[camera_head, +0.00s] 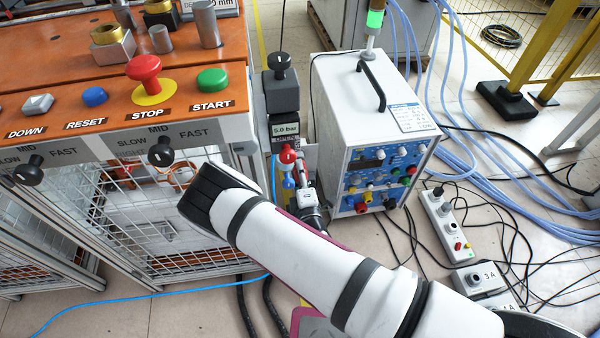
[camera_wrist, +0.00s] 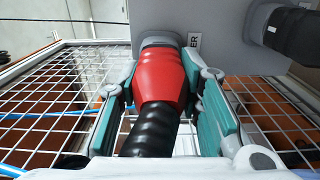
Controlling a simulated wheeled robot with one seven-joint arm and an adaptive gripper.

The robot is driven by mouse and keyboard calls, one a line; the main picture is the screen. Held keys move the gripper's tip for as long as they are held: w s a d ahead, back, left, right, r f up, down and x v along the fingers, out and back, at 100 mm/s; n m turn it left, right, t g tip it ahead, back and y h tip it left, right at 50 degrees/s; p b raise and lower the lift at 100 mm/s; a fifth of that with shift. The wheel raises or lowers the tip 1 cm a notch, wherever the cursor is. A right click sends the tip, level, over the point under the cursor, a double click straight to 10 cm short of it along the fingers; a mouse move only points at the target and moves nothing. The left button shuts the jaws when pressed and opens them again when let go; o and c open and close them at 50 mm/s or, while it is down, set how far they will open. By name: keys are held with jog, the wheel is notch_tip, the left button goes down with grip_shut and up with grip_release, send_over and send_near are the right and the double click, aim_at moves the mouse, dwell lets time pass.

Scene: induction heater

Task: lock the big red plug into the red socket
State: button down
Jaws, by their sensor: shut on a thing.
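In the wrist view, the big red plug (camera_wrist: 160,80) sits between the two green-padded fingers of my gripper (camera_wrist: 161,88), which is shut on it. A black ribbed sleeve (camera_wrist: 150,132) runs from the plug toward the camera. The plug's far end meets a grey collar (camera_wrist: 160,41) on a grey panel. I cannot tell how deep it sits or whether it is locked. No red socket face shows; the plug hides what is behind it. In the head view, my gripper (camera_head: 303,192) is by the right side of the orange bench, partly hidden by my arm.
A black connector (camera_wrist: 290,35) sits on the same panel to the right. Wire mesh (camera_wrist: 60,95) lies on both sides. In the head view, a white power unit (camera_head: 360,120) stands close right of my gripper. The orange bench (camera_head: 110,75) is left; cables (camera_head: 480,160) cover the floor right.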

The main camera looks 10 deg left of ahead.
jog(key=shift+w+a, duration=0.15)
jog(key=shift+w, duration=0.3)
jog(key=c, duration=1.1)
grip_release()
jog(key=shift+o, duration=0.2)
jog(key=v, duration=1.2)
